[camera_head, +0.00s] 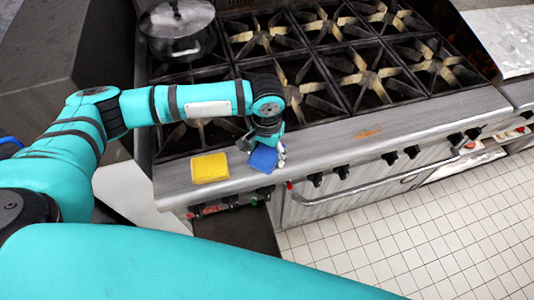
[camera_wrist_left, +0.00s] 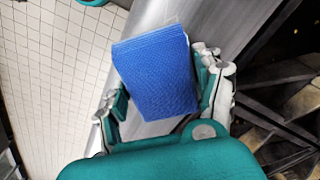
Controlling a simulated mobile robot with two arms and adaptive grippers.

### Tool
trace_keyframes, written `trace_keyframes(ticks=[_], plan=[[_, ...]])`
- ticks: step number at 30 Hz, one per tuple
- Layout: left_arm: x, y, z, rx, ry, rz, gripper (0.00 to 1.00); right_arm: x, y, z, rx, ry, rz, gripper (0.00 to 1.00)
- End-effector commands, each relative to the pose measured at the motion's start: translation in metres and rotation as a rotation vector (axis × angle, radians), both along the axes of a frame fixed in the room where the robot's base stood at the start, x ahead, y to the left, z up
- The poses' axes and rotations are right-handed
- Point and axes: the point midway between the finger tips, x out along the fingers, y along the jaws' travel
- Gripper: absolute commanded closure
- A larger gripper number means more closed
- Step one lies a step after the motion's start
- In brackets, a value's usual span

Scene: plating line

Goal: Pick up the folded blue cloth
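The folded blue cloth (camera_head: 263,158) lies on the steel front ledge of the stove, right of a yellow folded cloth. In the left wrist view the blue cloth (camera_wrist_left: 155,72) fills the space between the two fingers. My left gripper (camera_head: 267,148) is low over the ledge at the cloth and partly covers it. Its fingers (camera_wrist_left: 161,93) are spread, one on each side of the cloth. The right finger is very close to the cloth's edge; a small gap seems to show at the left finger. My right gripper is not in view.
A yellow folded cloth (camera_head: 209,167) lies on the ledge to the left. Black burner grates (camera_head: 320,75) cover the stove behind. A lidded steel pot (camera_head: 178,30) stands at the back left. Knobs and a rail line the stove front, above white floor tiles (camera_head: 400,240).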

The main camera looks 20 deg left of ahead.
Motion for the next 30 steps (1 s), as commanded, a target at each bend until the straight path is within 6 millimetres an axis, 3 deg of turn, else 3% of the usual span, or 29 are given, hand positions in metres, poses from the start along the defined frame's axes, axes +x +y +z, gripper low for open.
trace_keyframes(ticks=[1, 7, 10, 11, 20, 30], plan=[[0.0, 0.0, 0.0, 0.0, 0.0, 0.0, 0.4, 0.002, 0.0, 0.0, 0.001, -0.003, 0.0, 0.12], [0.0, 0.0, 0.0, 0.0, 0.0, 0.0, 0.67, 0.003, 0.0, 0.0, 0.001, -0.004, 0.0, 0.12], [0.0, 0.0, 0.0, 0.0, -0.001, 0.001, 0.68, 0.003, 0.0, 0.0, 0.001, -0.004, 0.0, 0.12], [0.0, 0.0, 0.001, 0.0, -0.001, 0.001, 0.73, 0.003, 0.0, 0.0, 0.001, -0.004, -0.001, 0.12], [0.001, 0.0, 0.003, -0.001, -0.002, 0.001, 0.74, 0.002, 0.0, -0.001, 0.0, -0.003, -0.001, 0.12], [-0.004, -0.006, 0.035, -0.003, 0.001, -0.005, 0.74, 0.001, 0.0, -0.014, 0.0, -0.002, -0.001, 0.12]])
